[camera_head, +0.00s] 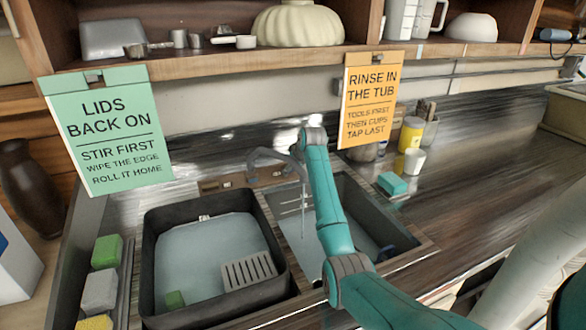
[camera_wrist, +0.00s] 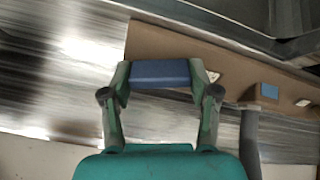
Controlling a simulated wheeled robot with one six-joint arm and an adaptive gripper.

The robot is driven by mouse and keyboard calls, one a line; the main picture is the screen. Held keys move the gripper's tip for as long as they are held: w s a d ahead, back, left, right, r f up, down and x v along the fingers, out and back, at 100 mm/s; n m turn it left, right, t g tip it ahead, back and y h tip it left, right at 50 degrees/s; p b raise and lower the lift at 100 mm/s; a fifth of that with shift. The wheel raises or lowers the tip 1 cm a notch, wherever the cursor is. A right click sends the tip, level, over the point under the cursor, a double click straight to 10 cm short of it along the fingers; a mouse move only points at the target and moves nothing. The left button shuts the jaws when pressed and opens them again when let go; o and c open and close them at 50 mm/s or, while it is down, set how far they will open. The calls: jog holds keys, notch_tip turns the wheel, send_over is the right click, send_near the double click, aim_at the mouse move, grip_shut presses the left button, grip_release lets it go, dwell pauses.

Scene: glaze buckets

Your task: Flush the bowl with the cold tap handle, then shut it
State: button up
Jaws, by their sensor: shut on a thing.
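My gripper (camera_wrist: 160,88) is shut on a blue block-shaped handle (camera_wrist: 160,74), which looks like the cold tap handle. It sits over the brown ledge behind the sink. In the head view my arm hides the gripper and this handle. The grey tap spout (camera_head: 268,154) arches over the right-hand sink bowl (camera_head: 355,205), just left of my arm. A thin pale streak (camera_head: 303,212) hangs below the spout and looks like running water. The left bowl holds a dark tub (camera_head: 152,240) with pale liquid and a slotted grey plate (camera_head: 248,271).
A blue piece (camera_wrist: 268,90) lies on the ledge beside my gripper. Green and grey sponges (camera_head: 100,290) line the left side. A teal block (camera_head: 392,184), a white cup (camera_head: 414,161) and a yellow container (camera_head: 411,134) stand right of the sink. A shelf (camera_head: 250,62) overhangs the back.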

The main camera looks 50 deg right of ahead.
jog(key=shift+f+m, duration=0.1)
jog(key=shift+m, duration=1)
jog(key=o, duration=1.2)
jog(key=shift+c, duration=0.2)
jog(key=v, duration=0.7)
jog(key=shift+s, duration=0.2)
jog(key=shift+a+r, duration=0.1)
jog(key=shift+r, duration=0.15)
